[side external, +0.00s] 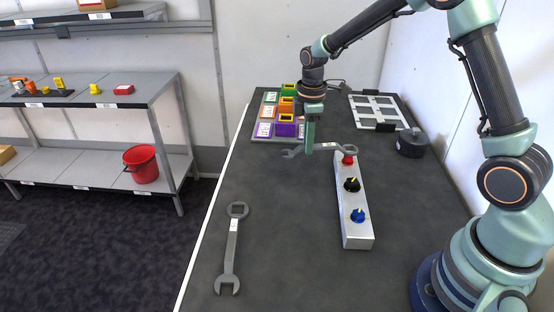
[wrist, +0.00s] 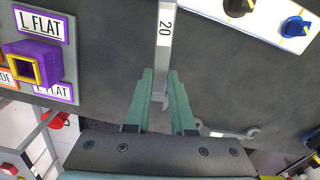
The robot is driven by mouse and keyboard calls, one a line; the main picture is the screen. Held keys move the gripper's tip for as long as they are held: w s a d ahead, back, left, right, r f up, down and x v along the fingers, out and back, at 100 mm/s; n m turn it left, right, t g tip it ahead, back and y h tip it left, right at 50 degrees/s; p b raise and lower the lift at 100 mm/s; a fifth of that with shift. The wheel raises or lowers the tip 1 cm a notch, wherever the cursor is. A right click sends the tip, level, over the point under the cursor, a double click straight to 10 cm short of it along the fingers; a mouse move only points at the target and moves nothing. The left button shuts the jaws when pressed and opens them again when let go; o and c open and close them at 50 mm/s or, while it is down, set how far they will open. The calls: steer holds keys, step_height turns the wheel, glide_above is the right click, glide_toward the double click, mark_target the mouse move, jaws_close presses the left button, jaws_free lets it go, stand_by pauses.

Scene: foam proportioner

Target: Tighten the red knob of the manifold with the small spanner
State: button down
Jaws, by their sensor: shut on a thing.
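My gripper (side external: 309,147) is shut on the small spanner (side external: 328,147), gripping its handle. In the wrist view the spanner (wrist: 165,38), marked 20, runs up from between my two fingertips (wrist: 160,85). Its ring end is at the red knob (side external: 347,161) of the manifold (side external: 356,236); I cannot tell whether it sits around the knob or above it. The ring end and red knob are out of the wrist view. The manifold also has a black knob (side external: 352,185) and a blue knob (side external: 359,216). Both show in the wrist view's upper right.
A larger spanner (side external: 231,250) lies on the dark table (side external: 285,235) at the front left. Coloured labelled blocks (side external: 286,128) stand behind my gripper. A white frame (side external: 377,112) and a dark round part (side external: 411,143) lie at the back right. The table's front middle is clear.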

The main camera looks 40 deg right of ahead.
steer(key=shift+f, duration=1.4)
steer(key=shift+w+d+f, duration=0.1)
steer(key=shift+w, duration=0.05)
steer(key=shift+w+d+m, duration=0.6)
steer(key=shift+w+m, duration=0.1)
steer(key=shift+m, duration=0.3)
steer(key=shift+w+d+m, duration=0.7)
steer(key=shift+d+m, duration=0.15)
steer(key=shift+m, duration=0.25)
steer(key=shift+w+d+m, duration=0.3)
steer(key=shift+d+m, duration=0.35)
steer(key=shift+m, duration=0.05)
steer(key=shift+w+d+m, duration=0.3)
steer(key=shift+d+m, duration=0.3)
steer(key=shift+m, duration=0.1)
steer(key=shift+w+d+m, duration=0.2)
steer(key=shift+d+m, duration=0.8)
steer(key=shift+w+d+m, duration=0.2)
steer(key=shift+d+m, duration=0.75)
steer(key=shift+m, duration=0.05)
steer(key=shift+s+d+m, duration=0.2)
steer(key=shift+d+m, duration=1.1)
steer(key=shift+d, duration=0.05)
steer(key=shift+w+a+n, duration=0.2)
steer(key=shift+a+n, duration=0.8)
steer(key=shift+a, duration=0.05)
step_height(320, 180, up, 6)
